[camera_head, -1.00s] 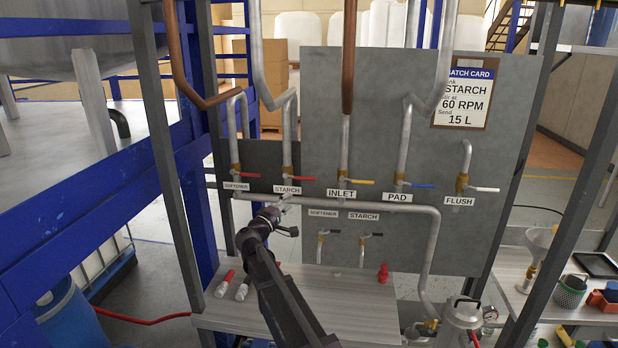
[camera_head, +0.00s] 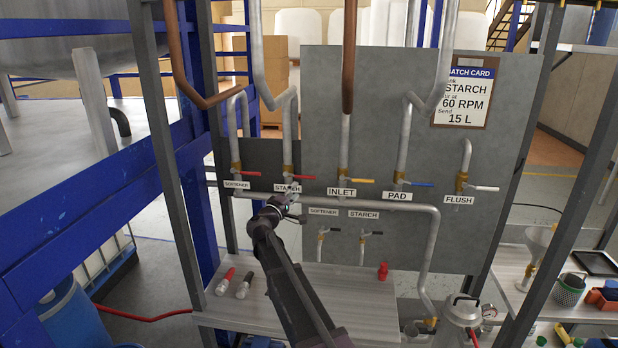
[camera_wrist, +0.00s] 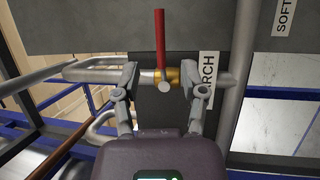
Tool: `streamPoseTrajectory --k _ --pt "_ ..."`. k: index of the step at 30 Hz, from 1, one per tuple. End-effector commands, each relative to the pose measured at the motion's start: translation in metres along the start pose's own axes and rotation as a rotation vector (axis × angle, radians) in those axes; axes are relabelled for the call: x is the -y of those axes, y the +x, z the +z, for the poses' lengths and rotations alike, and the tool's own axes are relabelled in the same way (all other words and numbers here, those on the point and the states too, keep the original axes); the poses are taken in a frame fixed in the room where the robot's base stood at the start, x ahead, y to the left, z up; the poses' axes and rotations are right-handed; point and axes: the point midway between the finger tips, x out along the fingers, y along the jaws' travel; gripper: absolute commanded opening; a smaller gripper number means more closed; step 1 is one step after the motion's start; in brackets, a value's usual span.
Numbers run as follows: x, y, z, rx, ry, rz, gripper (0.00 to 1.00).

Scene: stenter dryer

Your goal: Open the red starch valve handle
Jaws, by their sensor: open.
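The red starch valve handle (camera_head: 303,177) sticks out to the right from its brass valve body (camera_head: 287,171), above the STARCH label (camera_head: 286,189). In the wrist view the red handle (camera_wrist: 160,42) points up from the brass valve (camera_wrist: 166,78), ahead of the fingertips. My gripper (camera_head: 291,195) is just below the valve in the head view and overlaps part of the label. In the wrist view my gripper (camera_wrist: 159,80) is open. Its two fingers appear on either side of the valve's lower part, with nothing held. Whether they touch the pipe I cannot tell.
A similar red handle (camera_head: 250,173) on the softener valve is close at left. Yellow INLET (camera_head: 364,181), blue PAD (camera_head: 422,184) and white FLUSH (camera_head: 487,188) handles are to the right. Two marker-like bottles (camera_head: 236,283) lie on the shelf.

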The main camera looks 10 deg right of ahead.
Motion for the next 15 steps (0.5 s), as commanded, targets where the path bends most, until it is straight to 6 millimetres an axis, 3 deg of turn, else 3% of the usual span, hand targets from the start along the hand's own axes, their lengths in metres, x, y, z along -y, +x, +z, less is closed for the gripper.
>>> streamPoseTrajectory --k 9,15 --pt "-0.001 0.052 -0.001 0.003 0.000 0.000 0.54" --pt "-0.001 0.076 -0.001 0.002 0.001 0.000 0.54"
